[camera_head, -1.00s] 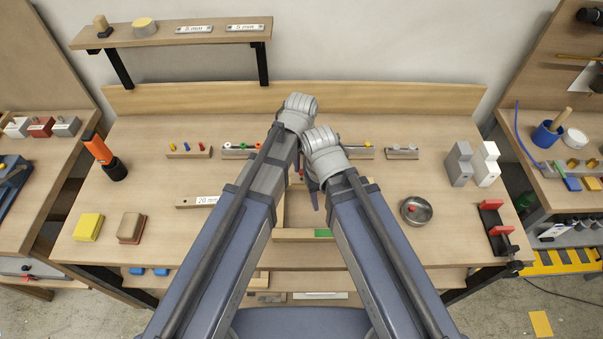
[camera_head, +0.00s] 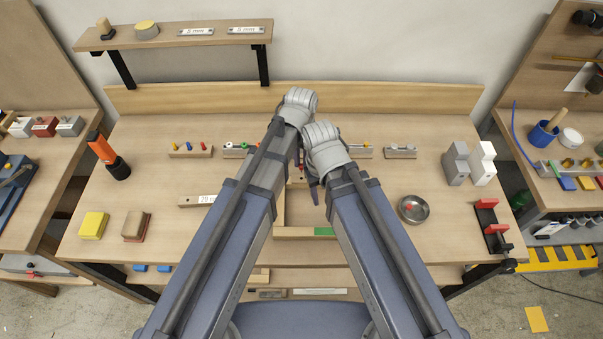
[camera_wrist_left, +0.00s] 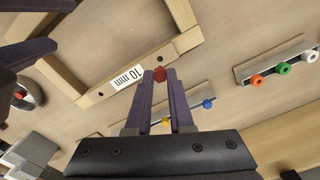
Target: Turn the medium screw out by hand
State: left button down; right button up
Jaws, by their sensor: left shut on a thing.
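A red-headed screw (camera_wrist_left: 160,74) stands at the wooden frame beside a "10 mm" label (camera_wrist_left: 128,76) in the left wrist view. My left gripper (camera_wrist_left: 161,84) is shut on this screw, with its two purple fingers on either side of the red head. The fingers hide the shank, so I cannot tell how deep it sits. In the head view my left wrist covers this spot. My right gripper (camera_head: 314,190) hangs close beside it, mostly hidden under its own wrist, and its opening cannot be seen.
A metal bowl (camera_head: 427,213) with a red piece in it stands right of my arms. A rail (camera_wrist_left: 260,64) holds orange, green and white knobs. Blocks (camera_head: 182,153) with small parts line the back. A red clamp (camera_head: 487,204) sits at the right edge.

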pick_arm(q)
jog(key=shift+r+p, duration=1.05)
jog(key=shift+f, duration=0.1)
